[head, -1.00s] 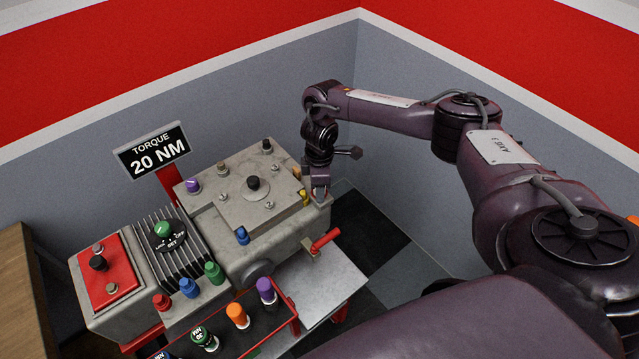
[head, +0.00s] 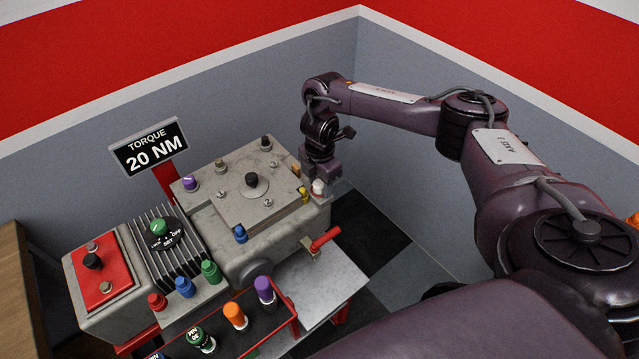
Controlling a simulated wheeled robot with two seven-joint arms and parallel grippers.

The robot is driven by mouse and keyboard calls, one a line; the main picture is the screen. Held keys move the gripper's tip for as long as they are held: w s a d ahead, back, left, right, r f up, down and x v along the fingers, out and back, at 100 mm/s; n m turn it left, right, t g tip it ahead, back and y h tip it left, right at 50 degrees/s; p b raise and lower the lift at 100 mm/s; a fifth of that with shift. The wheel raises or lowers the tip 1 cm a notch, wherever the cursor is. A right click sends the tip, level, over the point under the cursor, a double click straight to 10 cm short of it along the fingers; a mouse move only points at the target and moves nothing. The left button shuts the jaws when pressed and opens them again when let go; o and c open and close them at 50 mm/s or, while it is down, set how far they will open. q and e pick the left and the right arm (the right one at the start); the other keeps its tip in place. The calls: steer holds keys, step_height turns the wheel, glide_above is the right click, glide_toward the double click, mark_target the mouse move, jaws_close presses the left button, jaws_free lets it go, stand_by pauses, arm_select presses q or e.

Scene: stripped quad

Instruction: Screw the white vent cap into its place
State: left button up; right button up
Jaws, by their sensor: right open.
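The white vent cap (head: 318,187) stands at the right corner of the grey machine housing (head: 285,224), beside a yellow cap. Whether it is seated or turned in cannot be told at this size. My right gripper (head: 326,176) is open, just above and behind the cap, and partly covers the view there. My left gripper is not in view.
Purple (head: 190,183), blue (head: 240,233) and black caps sit on the housing. A red-handled valve (head: 324,239) sticks out at its front right. A tray (head: 291,317) of coloured-handled tools stands in front. A torque sign (head: 150,147) reads 20 NM.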

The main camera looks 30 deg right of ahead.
steer(key=n+b, duration=0.2)
steer(key=n, duration=0.3)
steer(key=shift+f, duration=0.15)
steer(key=shift+n, duration=0.6)
jaws_close()
steer(key=shift+r+m+p, duration=0.25)
steer(key=shift+m+p, duration=0.25)
steer(key=shift+f+m, duration=0.15)
steer(key=shift+m, duration=0.35)
steer(key=shift+p, duration=0.3)
steer(key=shift+m+p, duration=0.85)
steer(key=shift+m, duration=0.05)
